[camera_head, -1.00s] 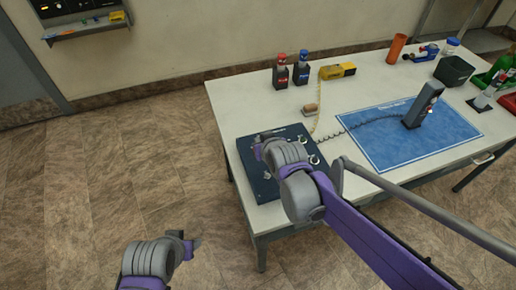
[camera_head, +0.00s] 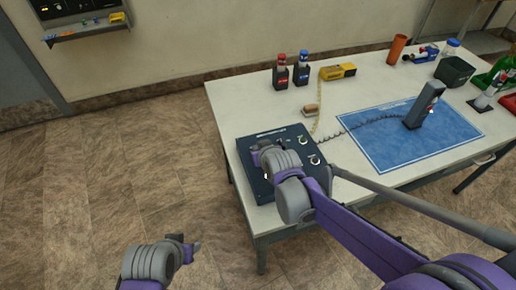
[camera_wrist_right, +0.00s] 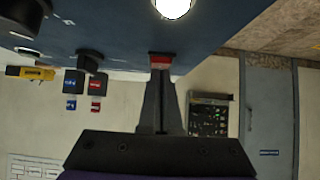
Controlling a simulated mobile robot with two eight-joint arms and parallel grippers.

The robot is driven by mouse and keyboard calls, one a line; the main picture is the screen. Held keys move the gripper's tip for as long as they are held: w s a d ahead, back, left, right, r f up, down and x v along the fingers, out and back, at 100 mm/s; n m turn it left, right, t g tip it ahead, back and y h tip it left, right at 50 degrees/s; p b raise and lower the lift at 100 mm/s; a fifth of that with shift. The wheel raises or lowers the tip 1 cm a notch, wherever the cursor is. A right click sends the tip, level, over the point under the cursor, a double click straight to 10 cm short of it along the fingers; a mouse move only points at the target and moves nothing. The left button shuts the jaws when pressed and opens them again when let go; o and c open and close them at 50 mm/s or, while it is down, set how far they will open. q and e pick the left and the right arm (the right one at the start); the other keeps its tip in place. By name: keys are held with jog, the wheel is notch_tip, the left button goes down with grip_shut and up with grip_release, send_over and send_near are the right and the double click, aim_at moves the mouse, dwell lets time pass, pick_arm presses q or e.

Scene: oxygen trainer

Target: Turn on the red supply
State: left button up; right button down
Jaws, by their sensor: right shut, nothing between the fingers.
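The dark blue trainer panel (camera_head: 290,134) lies at the left end of the table, with round gauges on its right side. My right gripper (camera_wrist_right: 160,78) is over its left part; in the head view my own wrist hides the fingertips. In the right wrist view the fingers are shut with nothing between them. Their tips are at a small red part (camera_wrist_right: 160,62) on the panel face (camera_wrist_right: 115,25); I cannot tell whether they touch it. A black knob (camera_wrist_right: 90,60) stands beside it. My left gripper (camera_head: 192,248) is at the lower left, off the table; its jaw opening is unclear.
Two small dark bottles, red-capped (camera_head: 281,72) and blue-capped (camera_head: 303,68), stand behind the panel near a yellow tool (camera_head: 338,71). A blue mat (camera_head: 400,145) with a grey handheld device (camera_head: 420,105) lies to the right. A coiled cord runs between panel and device.

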jog(key=shift+w, duration=0.1)
jog(key=shift+w+a+r, duration=0.2)
jog(key=shift+w+a, duration=0.05)
jog(key=shift+w, duration=0.4)
jog(key=shift+r+p, duration=0.4)
notch_tip(320, 180, up, 4)
jog(key=p, duration=0.2)
jog(key=shift+r+p, duration=0.25)
jog(key=shift+p, duration=0.05)
jog(key=w+r+v, duration=0.1)
jog(key=v, duration=0.7)
jog(key=shift+s+r, duration=0.25)
jog(key=shift+r, duration=0.05)
